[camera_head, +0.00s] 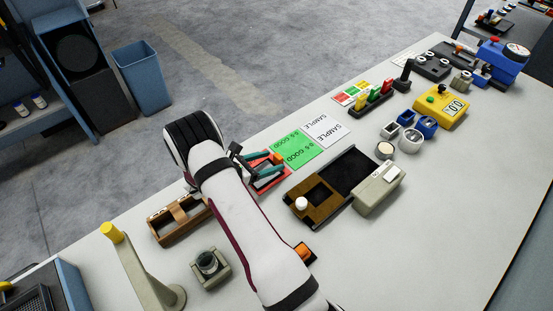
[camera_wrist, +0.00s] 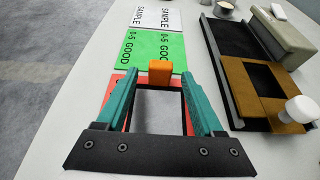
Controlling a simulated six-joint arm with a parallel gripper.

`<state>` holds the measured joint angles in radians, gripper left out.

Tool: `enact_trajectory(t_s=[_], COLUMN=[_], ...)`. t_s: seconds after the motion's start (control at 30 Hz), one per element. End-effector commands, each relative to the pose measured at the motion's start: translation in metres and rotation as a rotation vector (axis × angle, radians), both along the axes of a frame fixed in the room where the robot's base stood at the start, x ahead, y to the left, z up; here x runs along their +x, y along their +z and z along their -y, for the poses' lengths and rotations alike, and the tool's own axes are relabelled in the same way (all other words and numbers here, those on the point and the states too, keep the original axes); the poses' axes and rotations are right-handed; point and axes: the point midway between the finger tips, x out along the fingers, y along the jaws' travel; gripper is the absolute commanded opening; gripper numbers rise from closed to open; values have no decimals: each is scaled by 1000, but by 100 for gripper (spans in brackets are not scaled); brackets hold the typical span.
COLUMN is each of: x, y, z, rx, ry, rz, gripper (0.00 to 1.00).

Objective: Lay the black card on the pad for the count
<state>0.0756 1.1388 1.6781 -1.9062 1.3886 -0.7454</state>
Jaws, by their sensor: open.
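My gripper (camera_head: 279,163) is open, its two teal fingers low over the red sheet (camera_head: 262,184) in the head view. In the wrist view my gripper (camera_wrist: 157,88) has its fingers on either side of a dark-edged flat piece (camera_wrist: 158,108) with a pale grey middle. An orange block (camera_wrist: 160,72) stands at its far end, between the fingertips. I cannot tell whether this piece is the black card. A black flat surface (camera_head: 350,171) lies in a shallow tray, beyond a brown windowed frame (camera_head: 318,199) with a white knob. I cannot tell whether that surface is the pad.
Green (camera_head: 296,148) and white SAMPLE (camera_head: 325,129) sheets lie beyond the red one. A grey-green box (camera_head: 379,190) flanks the tray. A wooden holder (camera_head: 180,220) and a post with a yellow top (camera_head: 137,262) stand left. Bare table (camera_head: 440,210) lies at right.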

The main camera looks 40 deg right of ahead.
Motion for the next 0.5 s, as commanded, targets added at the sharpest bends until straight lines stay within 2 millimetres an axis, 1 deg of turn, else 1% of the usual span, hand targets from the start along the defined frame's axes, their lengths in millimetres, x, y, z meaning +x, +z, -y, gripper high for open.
enact_trajectory(t_s=[0.03,0.1,0.2,0.3,0.37,0.4,0.47,0.5], x=[1,1,1,1,0,-2,-11,-23], y=[6,14,23,30,32,37,53,70], z=[-14,-33,-56,-71,-77,-79,-81,-82], rx=[0,0,0,-1,0,6,32,63], ry=[6,5,4,2,-1,-17,-81,-157], rz=[1,1,1,1,3,15,68,132], gripper=[69,69,69,69,69,69,69,69])
